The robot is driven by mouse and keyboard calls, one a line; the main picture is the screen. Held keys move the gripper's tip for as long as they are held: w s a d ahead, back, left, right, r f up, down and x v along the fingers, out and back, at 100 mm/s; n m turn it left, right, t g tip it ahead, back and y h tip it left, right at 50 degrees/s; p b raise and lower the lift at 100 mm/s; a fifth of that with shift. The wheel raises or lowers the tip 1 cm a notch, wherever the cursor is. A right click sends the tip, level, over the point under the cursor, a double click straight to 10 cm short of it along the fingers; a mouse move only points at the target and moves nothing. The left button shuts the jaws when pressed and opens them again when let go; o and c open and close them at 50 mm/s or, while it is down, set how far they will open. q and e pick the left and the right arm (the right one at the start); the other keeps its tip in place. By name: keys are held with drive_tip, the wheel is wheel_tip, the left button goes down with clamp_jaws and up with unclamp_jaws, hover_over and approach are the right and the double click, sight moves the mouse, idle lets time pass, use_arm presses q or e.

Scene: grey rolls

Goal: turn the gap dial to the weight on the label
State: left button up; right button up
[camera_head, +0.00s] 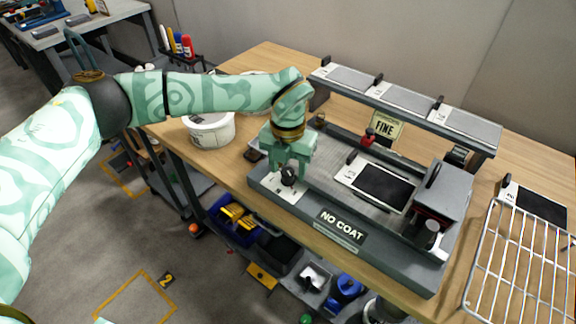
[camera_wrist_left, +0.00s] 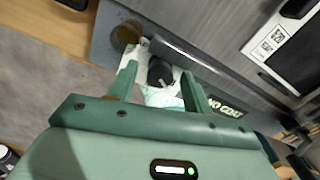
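The gap dial is a black knob (camera_head: 288,174) on a white plate (camera_head: 283,188) at the near left corner of the grey machine (camera_head: 335,220). My left gripper (camera_head: 287,160) is right over it, pointing down. In the left wrist view the knob (camera_wrist_left: 160,72) lies between the two green fingers (camera_wrist_left: 159,78), with a gap on each side; the gripper is open. The scale marks on the plate are too small to read. A cream label reading "FINE" (camera_head: 385,128) stands at the machine's back. My right gripper is not in view.
A black-faced panel (camera_head: 380,187) lies on the machine bed, beside a grey block (camera_head: 440,192) at the right. A raised shelf (camera_head: 400,100) runs along the back. A wire rack (camera_head: 525,262) is at the right, a white tub (camera_head: 210,130) at the left.

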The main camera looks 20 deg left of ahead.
sight(288, 171)
use_arm(q)
wheel_tip(288, 171, up, 16)
drive_tip(key=p, duration=0.4)
drive_tip(key=shift+r, duration=0.15)
drive_tip(key=shift+s, duration=0.1)
